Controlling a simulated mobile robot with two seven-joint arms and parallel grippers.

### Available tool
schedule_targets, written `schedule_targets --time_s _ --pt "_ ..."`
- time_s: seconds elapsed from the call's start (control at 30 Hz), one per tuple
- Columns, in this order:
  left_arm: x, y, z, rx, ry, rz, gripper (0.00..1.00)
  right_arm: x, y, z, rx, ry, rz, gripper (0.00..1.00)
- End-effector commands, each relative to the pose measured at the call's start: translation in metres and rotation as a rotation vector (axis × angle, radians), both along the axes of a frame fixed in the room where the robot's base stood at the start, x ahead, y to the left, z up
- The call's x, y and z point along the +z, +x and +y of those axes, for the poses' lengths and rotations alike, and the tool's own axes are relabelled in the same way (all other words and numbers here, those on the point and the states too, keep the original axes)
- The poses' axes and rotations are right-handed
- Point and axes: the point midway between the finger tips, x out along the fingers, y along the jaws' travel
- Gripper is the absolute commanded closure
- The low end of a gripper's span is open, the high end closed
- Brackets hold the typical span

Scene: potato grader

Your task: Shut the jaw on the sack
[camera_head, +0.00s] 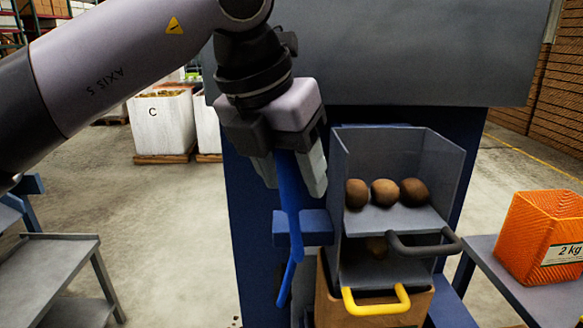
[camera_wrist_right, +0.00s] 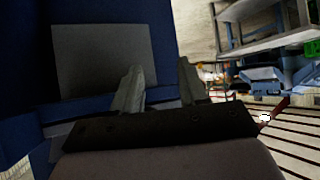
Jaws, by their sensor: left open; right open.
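My left gripper (camera_head: 290,180) points down in the head view, its fingers apart on either side of a long blue lever (camera_head: 291,215). I cannot tell whether either finger touches the lever. The lever runs down past a blue block (camera_head: 304,228) at the left of the grey chute and ends in a bent tip. A brown, open-topped sack or box (camera_head: 412,310) stands under the chute; its left part is partly hidden. I cannot make out the jaw itself. My right gripper (camera_wrist_right: 160,85) shows in the right wrist view, open and empty, before a dark blue panel.
The grey chute (camera_head: 362,165) holds three potatoes (camera_head: 385,192) on its upper shelf. A dark handle (camera_head: 425,247) and a yellow handle (camera_head: 376,305) stick out in front. An orange 2 kg bag (camera_head: 540,235) stands on the right table. A grey table (camera_head: 55,255) is at left.

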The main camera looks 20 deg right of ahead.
Motion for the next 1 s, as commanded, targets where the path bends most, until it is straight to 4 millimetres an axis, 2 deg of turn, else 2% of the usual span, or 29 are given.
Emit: schedule_targets --time_s 0.03,0.17,0.47,0.8,1.0 --pt "0.000 0.000 0.000 0.000 0.000 0.000 0.57 0.000 0.000 0.000 0.000 0.000 0.000 0.57" --pt "0.000 0.000 0.000 0.000 0.000 0.000 0.99 0.000 0.000 0.000 -0.001 0.001 0.000 0.57" --pt "-0.002 0.001 0.003 0.002 -0.022 0.004 1.00 -0.007 0.000 0.000 -0.001 0.001 0.000 0.57" --pt "-0.011 0.009 0.028 0.008 -0.204 0.058 1.00 -0.049 -0.001 0.001 -0.004 0.007 0.011 0.57" --pt "-0.017 0.014 0.045 0.008 -0.343 0.098 1.00 -0.062 0.003 0.008 -0.002 0.027 0.015 0.57"
